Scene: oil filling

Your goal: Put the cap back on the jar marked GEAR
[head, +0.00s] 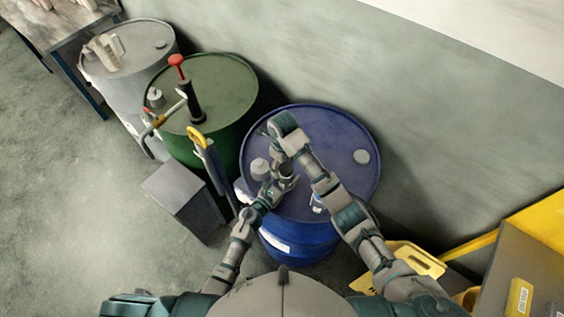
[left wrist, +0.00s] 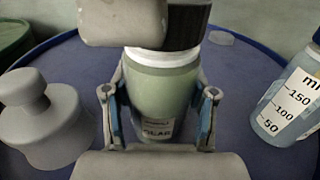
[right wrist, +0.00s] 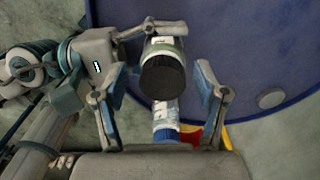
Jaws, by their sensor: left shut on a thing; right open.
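The GEAR jar (left wrist: 160,90), with greenish contents and a white neck ring, is upright in my left gripper (left wrist: 160,105), which is shut around its body above the blue drum. The black cap (left wrist: 185,25) sits on top of the jar, partly hidden by a grey block of my right gripper. In the right wrist view the cap (right wrist: 162,77) covers the jar mouth. My right gripper (right wrist: 158,92) is open, its fingers apart on either side of the cap, not touching it. In the head view the arms hide most of the jar.
The blue drum (head: 335,140) carries a grey knobbed object (left wrist: 40,120) left of the jar and a measuring bottle (left wrist: 288,105) with blue liquid at right. A green drum (head: 225,90) with a red-handled pump (head: 178,64) stands left. A yellow tray (head: 418,257) lies lower right.

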